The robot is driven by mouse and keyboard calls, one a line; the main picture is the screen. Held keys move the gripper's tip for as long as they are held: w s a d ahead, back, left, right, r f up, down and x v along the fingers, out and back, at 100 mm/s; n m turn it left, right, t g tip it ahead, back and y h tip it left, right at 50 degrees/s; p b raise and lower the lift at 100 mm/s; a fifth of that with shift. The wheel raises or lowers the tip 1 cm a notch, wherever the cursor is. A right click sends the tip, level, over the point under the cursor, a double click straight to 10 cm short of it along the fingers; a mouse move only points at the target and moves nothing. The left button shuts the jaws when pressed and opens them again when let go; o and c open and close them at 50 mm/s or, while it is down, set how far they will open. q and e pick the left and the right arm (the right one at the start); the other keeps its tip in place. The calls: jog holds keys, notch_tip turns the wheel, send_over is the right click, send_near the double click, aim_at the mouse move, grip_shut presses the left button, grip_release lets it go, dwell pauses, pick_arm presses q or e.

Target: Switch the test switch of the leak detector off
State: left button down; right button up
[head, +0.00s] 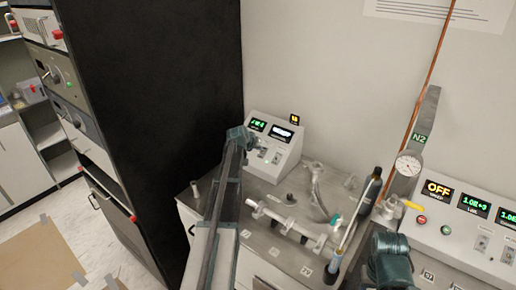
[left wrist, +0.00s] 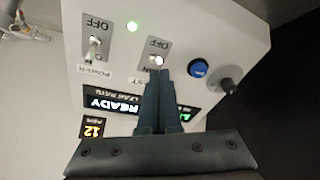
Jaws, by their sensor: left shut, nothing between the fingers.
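The leak detector (head: 283,156) is a light grey box with a sloped panel on the bench top in the head view. In the left wrist view its panel (left wrist: 120,62) appears upside down. The test switch (left wrist: 158,60) has a small bright lever, with an OFF label above it in the picture. My left gripper (left wrist: 158,73) is shut and empty, its tips right at the lever. Contact is not clear. The left gripper also shows at the panel in the head view (head: 253,144). My right gripper (head: 392,262) is at lower right, its fingers hidden.
Beside the test switch are the power switch (left wrist: 93,47), a blue button (left wrist: 197,68) and a dark knob (left wrist: 225,86). The display (left wrist: 125,102) reads READY. Metal piping (head: 285,220) stands on the bench in front, and a tall black cabinet (head: 165,120) is at left.

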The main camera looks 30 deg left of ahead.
pick_arm(q)
jog(key=shift+s, duration=0.1)
jog(key=shift+s, duration=0.75)
